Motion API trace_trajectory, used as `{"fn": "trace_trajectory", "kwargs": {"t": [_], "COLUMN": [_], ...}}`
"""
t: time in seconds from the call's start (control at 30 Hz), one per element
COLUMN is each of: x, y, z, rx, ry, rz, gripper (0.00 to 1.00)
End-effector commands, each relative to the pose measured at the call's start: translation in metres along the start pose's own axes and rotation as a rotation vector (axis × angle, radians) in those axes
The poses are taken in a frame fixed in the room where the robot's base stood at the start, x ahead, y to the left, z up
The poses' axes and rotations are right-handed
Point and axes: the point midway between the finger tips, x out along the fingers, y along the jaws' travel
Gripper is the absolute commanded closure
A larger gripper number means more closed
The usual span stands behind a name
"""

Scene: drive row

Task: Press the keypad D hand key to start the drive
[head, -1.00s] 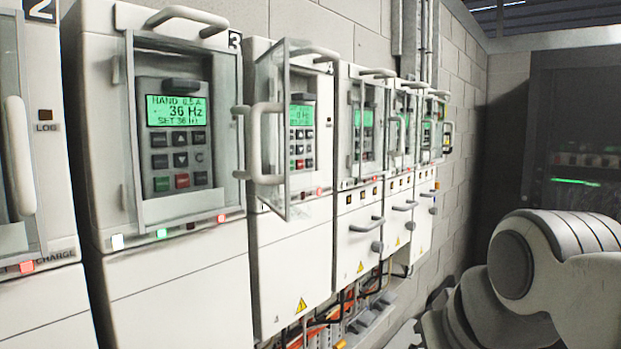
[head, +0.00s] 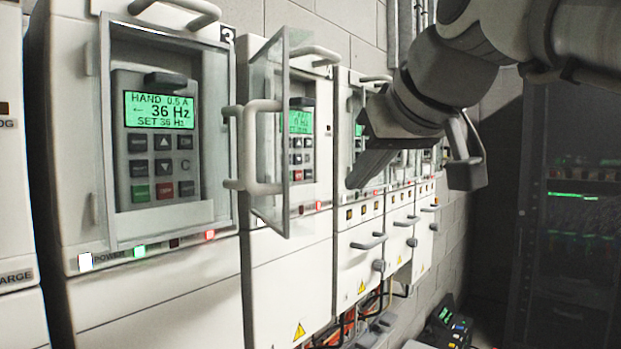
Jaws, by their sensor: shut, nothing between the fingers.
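I cannot read a letter D on any keypad. The near keypad (head: 162,140) on cabinet 3, behind its clear cover, reads HAND 0.5 A, 36 Hz, SET 36 Hz. Its bottom row has a green key (head: 139,193) and a red key (head: 164,190). The keypad (head: 301,146) on the cabinet to its right shows past a clear door (head: 270,205) that stands swung out; its screen is lit green, partly covered. My gripper (head: 357,180) is shut and empty, pointing down and left in front of the cabinets further along, hiding parts of their keypads.
The open door with its handle (head: 262,105) juts out between the near keypad and my gripper. Indicator lamps (head: 140,251) line the ledge below the keypads. A dark rack (head: 570,200) stands at the right.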

Motion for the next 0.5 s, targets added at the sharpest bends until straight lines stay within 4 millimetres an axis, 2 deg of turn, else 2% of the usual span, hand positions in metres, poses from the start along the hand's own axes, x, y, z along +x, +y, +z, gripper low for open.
{"fn": "trace_trajectory", "kwargs": {"t": [0.27,0.5], "x": [0.002,0.018], "y": [-0.001,-0.013], "z": [-0.001,-0.014], "rx": [0.0,-0.001], "ry": [-0.001,-0.003], "rz": [0.001,0.001], "gripper": [1.0,1.0]}}
